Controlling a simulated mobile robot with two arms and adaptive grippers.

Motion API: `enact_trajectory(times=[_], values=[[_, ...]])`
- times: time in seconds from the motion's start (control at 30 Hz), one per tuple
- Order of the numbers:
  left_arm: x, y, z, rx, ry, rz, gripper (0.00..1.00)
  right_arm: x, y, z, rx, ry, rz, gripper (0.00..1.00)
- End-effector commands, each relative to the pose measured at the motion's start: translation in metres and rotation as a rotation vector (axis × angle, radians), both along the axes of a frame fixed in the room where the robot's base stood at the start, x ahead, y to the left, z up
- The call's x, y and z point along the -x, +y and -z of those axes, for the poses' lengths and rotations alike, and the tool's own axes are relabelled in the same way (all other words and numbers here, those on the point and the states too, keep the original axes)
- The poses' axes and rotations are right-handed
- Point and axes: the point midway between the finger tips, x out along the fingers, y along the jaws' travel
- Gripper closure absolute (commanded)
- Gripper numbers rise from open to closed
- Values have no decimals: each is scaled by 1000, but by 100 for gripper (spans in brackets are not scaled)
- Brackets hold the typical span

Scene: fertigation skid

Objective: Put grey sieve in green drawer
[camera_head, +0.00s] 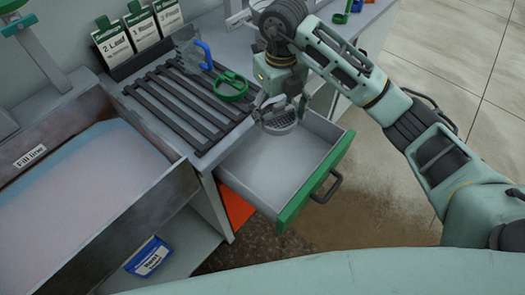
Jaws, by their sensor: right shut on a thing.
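The grey sieve (281,125) is a round, perforated piece held in my right gripper (276,103), which is shut on it. The gripper comes down from the upper right, and the sieve hangs over the far part of the green drawer (318,180). The drawer is pulled open, with a green front, a dark handle and a pale inside that looks empty where visible. Whether the sieve touches the drawer floor cannot be told. My left gripper is not in view.
A black slatted rack (175,105) lies on the counter left of the drawer, with a green ring-shaped tool (231,86) and a blue-handled grey item (192,54) on it. A large bin (85,185) marked "Fill line" stands at left. A blue labelled box (148,256) sits on a lower shelf.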

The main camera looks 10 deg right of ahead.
Motion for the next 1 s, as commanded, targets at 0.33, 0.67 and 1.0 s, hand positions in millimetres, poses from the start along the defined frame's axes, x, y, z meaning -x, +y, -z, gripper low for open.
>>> enact_trajectory(times=[0.33, 0.67, 1.0], values=[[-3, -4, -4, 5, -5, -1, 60, 2, 0, 79, 1, 8, 19, 52], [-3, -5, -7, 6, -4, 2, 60, 0, 0, 137, -1, 1, 17, 52], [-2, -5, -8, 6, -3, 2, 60, 1, 0, 174, 0, 2, 17, 52]])
